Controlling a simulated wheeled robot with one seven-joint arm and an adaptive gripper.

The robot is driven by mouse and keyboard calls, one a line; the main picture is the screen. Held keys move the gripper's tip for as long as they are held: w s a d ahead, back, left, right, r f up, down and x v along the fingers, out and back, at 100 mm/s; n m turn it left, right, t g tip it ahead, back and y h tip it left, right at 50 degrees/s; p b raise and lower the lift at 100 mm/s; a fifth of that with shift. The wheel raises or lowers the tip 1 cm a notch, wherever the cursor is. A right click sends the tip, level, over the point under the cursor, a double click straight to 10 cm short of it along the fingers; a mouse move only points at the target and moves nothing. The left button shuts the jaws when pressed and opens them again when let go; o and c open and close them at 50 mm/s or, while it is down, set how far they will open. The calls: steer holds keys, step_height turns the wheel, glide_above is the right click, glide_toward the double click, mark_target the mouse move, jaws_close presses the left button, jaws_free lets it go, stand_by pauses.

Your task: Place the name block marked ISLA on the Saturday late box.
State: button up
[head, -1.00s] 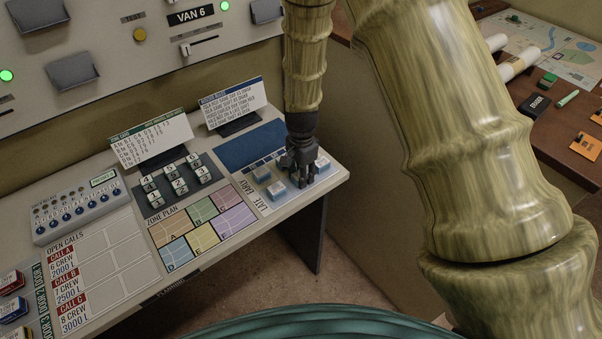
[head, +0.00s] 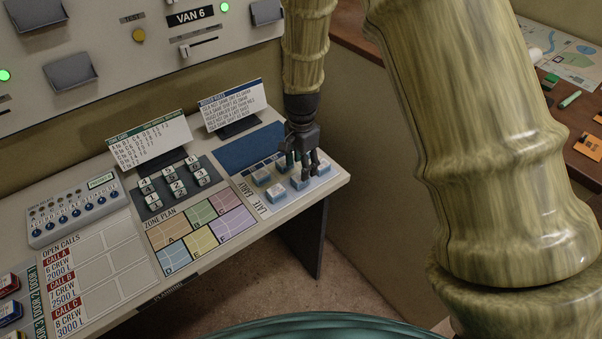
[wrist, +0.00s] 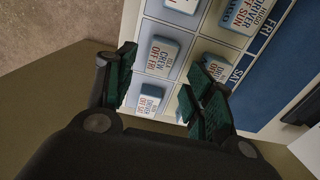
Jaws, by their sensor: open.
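The roster board (head: 254,150) lies at the console's right end, with EARLY and LATE rows and several light-blue name blocks. My gripper (head: 305,170) is over these rows, fingers pointing down, open and empty. In the wrist view its green-padded fingers (wrist: 165,88) are spread apart. A block reading CREW OFF FRI (wrist: 160,57) sits in the late row, in line with the SAT label (wrist: 238,75); its name line is too small to read surely, so I cannot tell whether it is ISLA. It also shows in the head view (head: 299,182). A DRIVER block (wrist: 213,68) is partly hidden by the right finger.
Another late-row block (head: 276,193) is left of my gripper, and a DRIVER block (wrist: 147,98) is between the fingers' lower ends. The rules card (head: 234,103) stands behind the board. The zone plan (head: 200,232) and number blocks (head: 174,185) are to the left.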

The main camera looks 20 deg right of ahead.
step_height(320, 180, up, 7)
steer(key=b, duration=0.1)
steer(key=shift+b, duration=0.3)
steer(key=shift+f, duration=0.1)
stand_by(0.4)
